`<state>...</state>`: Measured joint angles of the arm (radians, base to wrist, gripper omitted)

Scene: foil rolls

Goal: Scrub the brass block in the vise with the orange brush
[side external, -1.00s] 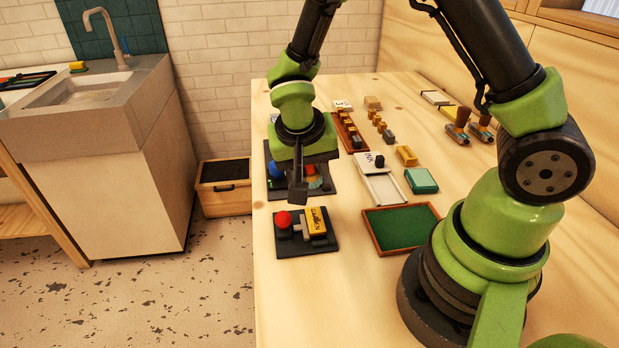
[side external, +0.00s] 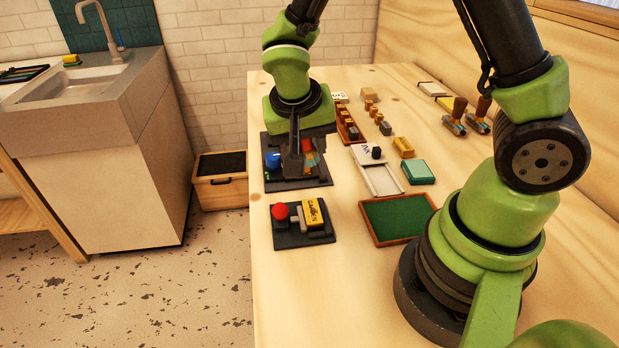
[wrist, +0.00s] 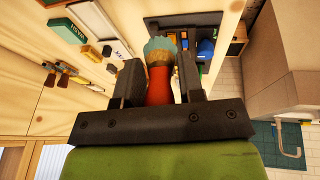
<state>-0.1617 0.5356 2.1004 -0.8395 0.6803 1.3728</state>
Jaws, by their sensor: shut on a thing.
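My gripper (side external: 293,160) is shut on the orange brush and holds it over the rear dark board with the blue knob. In the wrist view the orange-red handle (wrist: 158,86) sits between the fingers, with pale blue bristles (wrist: 160,48) beyond it. In the side view part of the brush (side external: 308,146) shows behind the fingers. The brass block (side external: 314,213), yellow with dark lettering, is in the vise (side external: 303,237), a dark base with a red knob. The block and vise are in front of my gripper, apart from the brush.
The blue knob (side external: 272,160) on the rear board is close to my gripper. A green tray (side external: 398,218), a white tray (side external: 380,180) and a teal box (side external: 418,172) lie to the right. A rack of small blocks (side external: 348,125) is behind. Bare wood lies in front of the vise.

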